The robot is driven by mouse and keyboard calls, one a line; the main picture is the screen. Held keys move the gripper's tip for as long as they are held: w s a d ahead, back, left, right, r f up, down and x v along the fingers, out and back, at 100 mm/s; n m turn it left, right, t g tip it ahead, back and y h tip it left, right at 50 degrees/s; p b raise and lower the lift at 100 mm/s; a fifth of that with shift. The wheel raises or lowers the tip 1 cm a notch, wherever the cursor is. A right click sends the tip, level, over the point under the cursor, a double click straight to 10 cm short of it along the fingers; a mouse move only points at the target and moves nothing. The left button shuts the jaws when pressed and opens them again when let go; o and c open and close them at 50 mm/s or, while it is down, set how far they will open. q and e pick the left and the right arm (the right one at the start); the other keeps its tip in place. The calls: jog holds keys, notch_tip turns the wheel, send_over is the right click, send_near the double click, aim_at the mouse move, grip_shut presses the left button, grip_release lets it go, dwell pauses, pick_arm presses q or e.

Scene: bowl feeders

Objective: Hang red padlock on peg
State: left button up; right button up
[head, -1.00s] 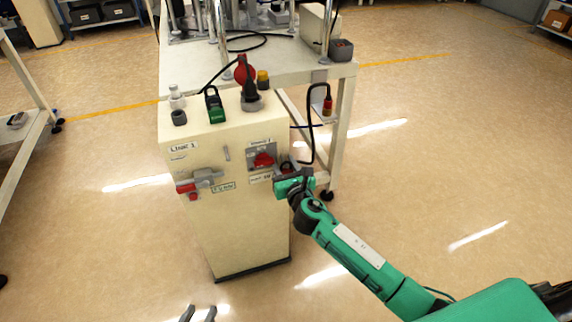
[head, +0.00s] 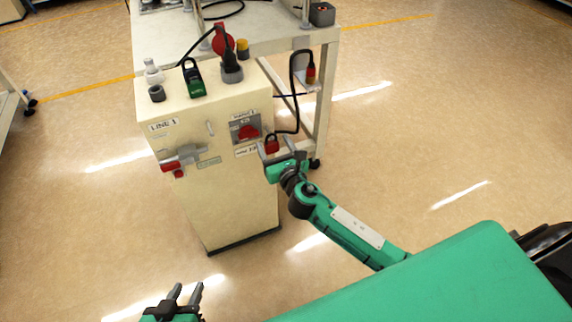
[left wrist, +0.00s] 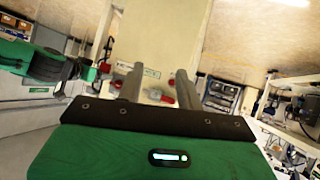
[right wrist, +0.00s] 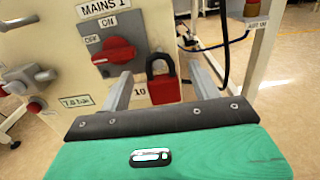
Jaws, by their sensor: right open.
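The red padlock (head: 271,146) is upright, shackle up, at the right side of the cabinet's front face. It also shows in the right wrist view (right wrist: 164,90), with its dark shackle closed at the top. It appears to hang there, but the peg behind the shackle cannot be made out. My right gripper (head: 275,148) is open. Its fingers stand on either side of the padlock, with gaps in the right wrist view (right wrist: 160,82). My left gripper (head: 187,292) is open and empty, low and in front of the cabinet.
The cream cabinet (head: 225,205) carries a red rotary switch (right wrist: 112,51) beside the padlock and a red-handled valve (head: 180,160) at left. A green padlock (head: 194,83) stands on top. A table (head: 275,38) with a hanging cable is behind. The floor at right is clear.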

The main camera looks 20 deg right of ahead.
pick_arm(q)
jog(key=shift+s+a+g, duration=0.35)
jog(key=shift+a+g, duration=0.15)
jog(key=shift+a, duration=0.1)
pick_arm(e)
jog(key=s, duration=0.9)
jog(key=shift+s+d, duration=0.2)
jog(key=shift+s, duration=0.2)
jog(key=shift+r, duration=0.1)
